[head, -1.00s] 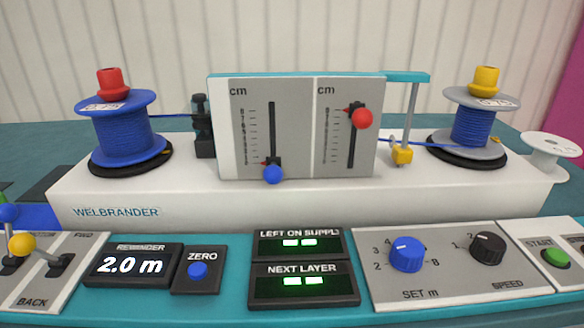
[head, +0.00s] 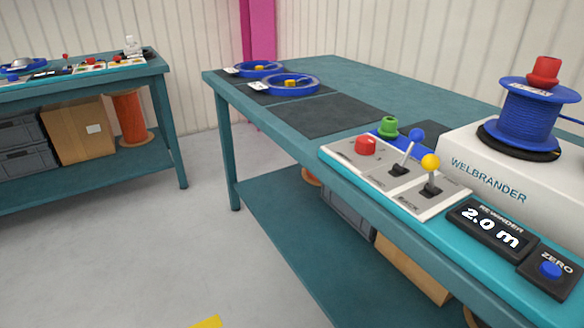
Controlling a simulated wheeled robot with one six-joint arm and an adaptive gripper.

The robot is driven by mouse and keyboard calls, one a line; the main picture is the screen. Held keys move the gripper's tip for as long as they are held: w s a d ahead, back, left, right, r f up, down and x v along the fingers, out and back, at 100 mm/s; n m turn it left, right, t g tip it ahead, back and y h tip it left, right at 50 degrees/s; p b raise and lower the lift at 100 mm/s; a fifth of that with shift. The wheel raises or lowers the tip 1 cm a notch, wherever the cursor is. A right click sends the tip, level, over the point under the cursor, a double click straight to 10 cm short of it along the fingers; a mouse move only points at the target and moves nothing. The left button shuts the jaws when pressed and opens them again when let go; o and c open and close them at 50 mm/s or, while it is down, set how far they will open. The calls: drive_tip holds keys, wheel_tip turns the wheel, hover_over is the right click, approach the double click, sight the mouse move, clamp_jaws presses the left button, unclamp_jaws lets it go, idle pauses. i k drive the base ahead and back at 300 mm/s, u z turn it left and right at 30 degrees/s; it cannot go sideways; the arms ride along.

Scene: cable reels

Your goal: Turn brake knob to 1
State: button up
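No knob marked as a brake is readable in the head view now. The rewinder panel's left end shows a red knob or button (head: 365,146) on a pale plate; its label is too small to read. Next to it stand a blue-topped lever (head: 416,136) and a yellow-topped lever (head: 430,163). A blue reel (head: 530,112) with a red cap sits on the white WELBRANDER machine (head: 485,165). My gripper is not in view.
The teal bench (head: 340,80) carries blue rings (head: 291,85) on dark mats and a green knob-like piece (head: 387,126). Another bench (head: 160,66) stands at left, with boxes and an orange spool below. Grey floor between them is open.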

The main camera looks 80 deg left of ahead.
sight(365, 145)
drive_tip(key=u, duration=2.25)
